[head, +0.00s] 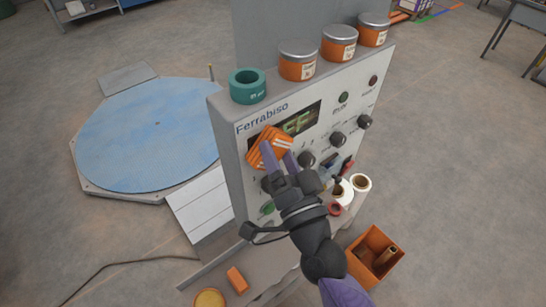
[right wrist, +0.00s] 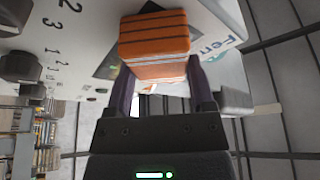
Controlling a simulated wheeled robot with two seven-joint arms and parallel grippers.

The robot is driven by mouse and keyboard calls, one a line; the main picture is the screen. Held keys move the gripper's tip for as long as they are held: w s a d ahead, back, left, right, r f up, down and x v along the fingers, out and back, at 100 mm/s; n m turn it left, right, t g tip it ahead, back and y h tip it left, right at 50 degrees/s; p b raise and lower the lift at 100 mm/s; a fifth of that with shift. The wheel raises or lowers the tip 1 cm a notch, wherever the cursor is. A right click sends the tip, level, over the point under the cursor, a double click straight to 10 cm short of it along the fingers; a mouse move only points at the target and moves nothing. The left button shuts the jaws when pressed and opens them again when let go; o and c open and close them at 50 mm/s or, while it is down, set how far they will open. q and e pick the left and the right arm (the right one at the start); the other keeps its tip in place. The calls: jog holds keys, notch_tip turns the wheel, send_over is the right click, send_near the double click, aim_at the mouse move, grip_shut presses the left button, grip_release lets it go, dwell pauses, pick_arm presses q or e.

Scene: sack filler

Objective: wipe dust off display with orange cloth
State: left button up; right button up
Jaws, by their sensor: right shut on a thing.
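The orange cloth (head: 269,147) is a folded, striped pad. My right gripper (head: 278,160) is shut on it and holds it at the left part of the display. In the right wrist view the cloth (right wrist: 154,42) sits between the two fingers (right wrist: 160,80). The display (head: 299,121) is a dark screen with greenish digits on the white control panel; its left part is hidden behind the cloth. I cannot tell whether the cloth touches the screen. Dust on it is too small to make out. My left gripper is not in view.
Several orange tins (head: 297,62) and a teal roll (head: 247,86) stand on top of the machine. Knobs (head: 337,139) and buttons lie right of and below the display. Tape rolls (head: 360,183) sit on a ledge below. An orange bin (head: 376,255) stands at lower right. A blue turntable (head: 145,130) is at left.

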jog(key=shift+w+d, duration=0.8)
jog(key=shift+d, duration=0.25)
jog(key=shift+w+d, duration=0.8)
jog(key=shift+d, duration=0.2)
jog(key=shift+w+d+b, duration=0.7)
jog(key=shift+w+d, duration=0.3)
jog(key=shift+d, duration=0.3)
jog(key=shift+w+d+f+b, duration=0.1)
jog(key=shift+w+d+b, duration=0.3)
jog(key=shift+d, duration=0.2)
jog(key=shift+w+d+b, duration=0.25)
jog(key=shift+w+d, duration=0.25)
jog(key=shift+d, duration=0.1)
jog(key=shift+w+d, duration=0.1)
jog(key=shift+s+d, duration=0.1)
jog(key=shift+s, duration=0.15)
jog(key=shift+s+d, duration=0.85)
jog(key=shift+s, duration=0.2)
jog(key=shift+s+d, duration=0.8)
jog(key=shift+s, duration=0.25)
jog(key=shift+s+d, duration=0.95)
jog(key=shift+s, duration=0.25)
